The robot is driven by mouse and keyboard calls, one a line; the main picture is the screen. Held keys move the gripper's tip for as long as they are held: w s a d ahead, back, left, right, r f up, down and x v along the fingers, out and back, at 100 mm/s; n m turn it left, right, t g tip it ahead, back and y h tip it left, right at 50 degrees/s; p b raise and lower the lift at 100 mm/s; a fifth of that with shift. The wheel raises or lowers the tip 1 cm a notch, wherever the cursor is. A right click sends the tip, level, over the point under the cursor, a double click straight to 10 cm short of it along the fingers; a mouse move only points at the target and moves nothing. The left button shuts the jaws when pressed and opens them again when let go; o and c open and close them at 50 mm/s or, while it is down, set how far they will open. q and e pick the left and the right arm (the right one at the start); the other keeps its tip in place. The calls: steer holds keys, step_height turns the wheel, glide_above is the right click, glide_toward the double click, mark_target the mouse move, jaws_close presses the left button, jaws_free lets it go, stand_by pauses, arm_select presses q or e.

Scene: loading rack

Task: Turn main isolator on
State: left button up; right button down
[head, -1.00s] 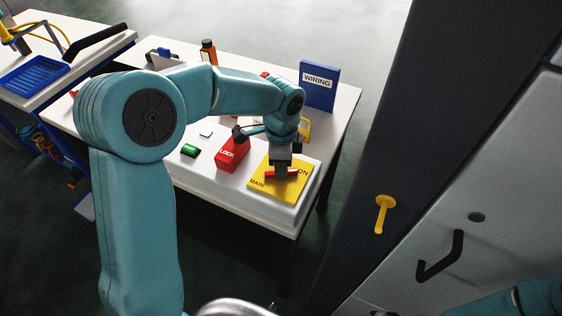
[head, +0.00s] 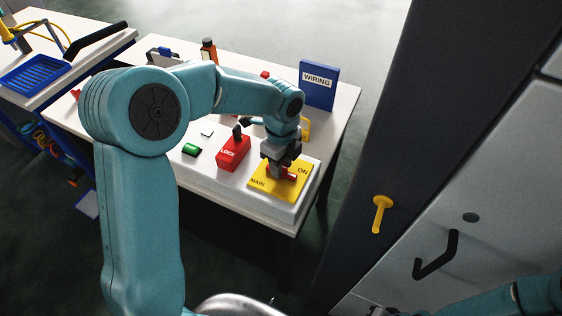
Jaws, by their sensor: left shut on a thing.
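The main isolator is a yellow plate (head: 262,188) on a raised white box at the table's front right corner. It reads MAIN at its lower left and ON at its upper right. Its red handle (head: 291,178) lies across the plate's middle, sloping slightly down to the right. My left gripper (head: 281,172) points down over the plate and is shut on the red handle, hiding its middle.
A blue WIRING binder (head: 318,85) stands behind. A grey cabinet with a black handle (head: 437,257) and a yellow peg (head: 381,213) on a dark post are at right.

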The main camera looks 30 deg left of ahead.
arm_select(q)
steer(key=shift+d, duration=0.1)
stand_by(0.3)
steer(key=o, duration=1)
steer(key=shift+o, duration=0.2)
step_height(320, 180, up, 16)
steer(key=shift+r, duration=0.2)
